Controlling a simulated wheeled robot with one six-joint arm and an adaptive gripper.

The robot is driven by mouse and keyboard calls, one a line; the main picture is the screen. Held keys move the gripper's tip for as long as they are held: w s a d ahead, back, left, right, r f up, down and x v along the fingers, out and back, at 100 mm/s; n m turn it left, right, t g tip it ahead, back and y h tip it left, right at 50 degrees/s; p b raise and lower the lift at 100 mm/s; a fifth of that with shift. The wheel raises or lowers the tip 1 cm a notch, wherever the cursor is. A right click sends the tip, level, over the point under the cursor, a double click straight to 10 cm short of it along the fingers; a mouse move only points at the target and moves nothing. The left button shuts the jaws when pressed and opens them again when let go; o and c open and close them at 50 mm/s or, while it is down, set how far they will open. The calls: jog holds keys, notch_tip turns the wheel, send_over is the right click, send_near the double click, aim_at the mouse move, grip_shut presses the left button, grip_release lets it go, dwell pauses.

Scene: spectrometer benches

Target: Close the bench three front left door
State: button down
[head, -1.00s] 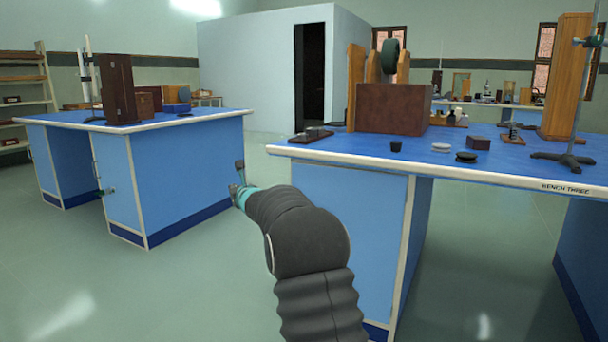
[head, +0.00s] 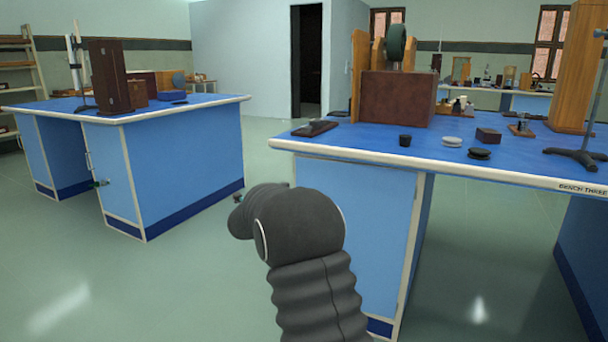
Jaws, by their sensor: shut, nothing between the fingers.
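Bench three (head: 470,172), named by the label on its front edge, stands at the right with a blue top and pale rim. The blue front panel (head: 362,215) of its left cabinet faces me, with a pale upright edge at its right. I cannot tell from this view whether this door panel is flush or ajar. My arm covers its lower left part. My gripper (head: 238,198) is almost wholly hidden behind my dark arm; only a small tip shows, left of the panel and over the floor. It is shut and appears apart from the bench.
Another blue bench (head: 190,165) stands at the left, with a green-floored aisle (head: 215,260) between the benches. A brown box (head: 398,98), small dark and pale discs and a stand (head: 585,155) are on bench three. Open knee space lies right of its left cabinet.

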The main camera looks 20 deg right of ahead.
aim_at(309, 171)
jog(key=shift+m+g, duration=0.3)
jog(key=x, duration=0.5)
jog(key=p+x, duration=0.1)
jog(key=x, duration=0.4)
jog(key=s+d+x, duration=0.1)
jog(key=x, duration=0.4)
jog(key=shift+s+r, duration=0.1)
jog(key=shift+r, duration=0.15)
